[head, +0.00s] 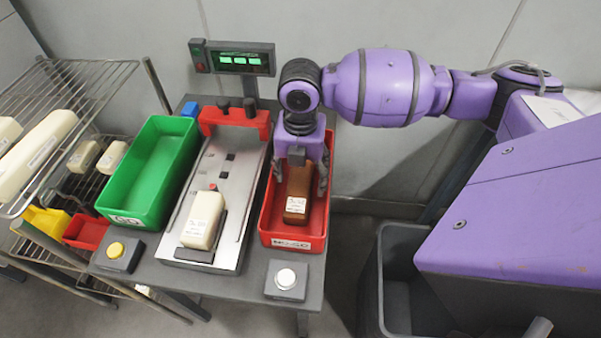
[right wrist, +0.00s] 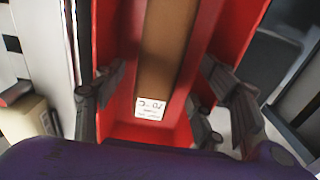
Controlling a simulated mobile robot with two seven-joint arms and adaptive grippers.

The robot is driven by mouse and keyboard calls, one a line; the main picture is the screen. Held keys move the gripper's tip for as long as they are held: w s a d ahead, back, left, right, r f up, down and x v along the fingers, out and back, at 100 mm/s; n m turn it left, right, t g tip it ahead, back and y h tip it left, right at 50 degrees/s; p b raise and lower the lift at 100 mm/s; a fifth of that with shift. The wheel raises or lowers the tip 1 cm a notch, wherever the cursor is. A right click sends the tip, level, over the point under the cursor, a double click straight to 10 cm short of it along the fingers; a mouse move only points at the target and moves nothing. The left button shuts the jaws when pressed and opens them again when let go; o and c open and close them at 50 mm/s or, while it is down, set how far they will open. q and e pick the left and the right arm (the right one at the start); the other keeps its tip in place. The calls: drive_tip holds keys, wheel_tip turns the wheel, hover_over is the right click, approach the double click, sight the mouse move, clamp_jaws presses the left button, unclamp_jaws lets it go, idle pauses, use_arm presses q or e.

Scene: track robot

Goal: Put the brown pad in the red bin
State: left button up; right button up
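The brown pad (head: 297,194), with a white label at its near end, is inside the red bin (head: 318,243) on the right of the table. The pad also shows in the right wrist view (right wrist: 168,50), lengthwise between the red walls (right wrist: 250,20). My right gripper (head: 303,190) is over the bin, fingers pointing down. In the right wrist view its fingers (right wrist: 152,125) are spread, with gaps on both sides of the pad. Whether the pad rests on the bin floor is hard to tell. My left gripper is not in view.
A green bin (head: 115,212) stands at the table's left. A metal fixture (head: 228,205) holds a cream pad (head: 203,220) between the bins. A yellow button (head: 116,250) and a white button (head: 285,279) are at the front. A wire rack (head: 75,80) stands left; a dark grey bin (head: 377,290) is right.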

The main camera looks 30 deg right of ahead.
wheel_tip(320, 180, up, 12)
idle(0.6)
idle(0.4)
